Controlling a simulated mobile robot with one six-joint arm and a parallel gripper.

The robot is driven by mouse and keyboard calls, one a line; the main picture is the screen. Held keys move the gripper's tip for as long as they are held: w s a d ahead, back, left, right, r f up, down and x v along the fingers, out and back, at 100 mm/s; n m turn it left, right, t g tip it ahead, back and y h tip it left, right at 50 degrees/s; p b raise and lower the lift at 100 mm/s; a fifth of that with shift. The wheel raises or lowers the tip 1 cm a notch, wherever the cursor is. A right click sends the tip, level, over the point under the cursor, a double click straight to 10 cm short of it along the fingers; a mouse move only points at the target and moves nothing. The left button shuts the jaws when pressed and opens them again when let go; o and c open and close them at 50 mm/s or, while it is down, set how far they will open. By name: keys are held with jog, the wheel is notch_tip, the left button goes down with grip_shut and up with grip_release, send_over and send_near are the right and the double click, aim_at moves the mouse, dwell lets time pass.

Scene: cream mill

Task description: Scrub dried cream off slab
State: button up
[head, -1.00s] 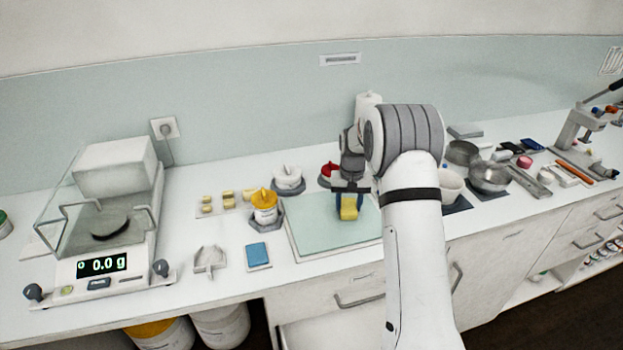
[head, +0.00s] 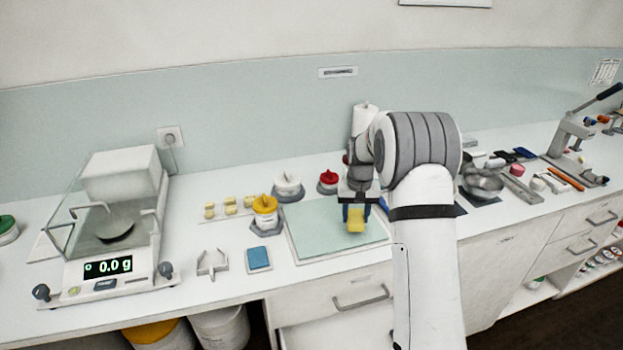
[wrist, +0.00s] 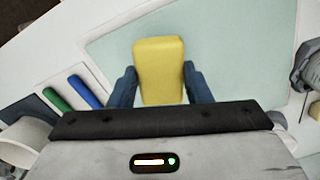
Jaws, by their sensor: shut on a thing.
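My gripper (head: 356,207) is shut on a yellow sponge (head: 355,219) over the right part of the pale green slab (head: 312,233). In the wrist view the sponge (wrist: 159,70) sits between the two blue fingers, with the slab (wrist: 225,45) behind it. I cannot tell whether the sponge touches the slab. No dried cream shows clearly on the visible part of the slab. My arm and gripper hide part of the slab's right side.
A blue pad (head: 258,258) lies left of the slab. A yellow-lidded jar (head: 265,214), a white-lidded jar (head: 288,187) and a red-lidded jar (head: 328,182) stand behind and left. A balance (head: 110,230) stands far left. Metal bowls (head: 482,182) are at the right.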

jog(key=shift+r+p, duration=1.15)
jog(key=shift+r, duration=1.35)
jog(key=shift+s, duration=0.1)
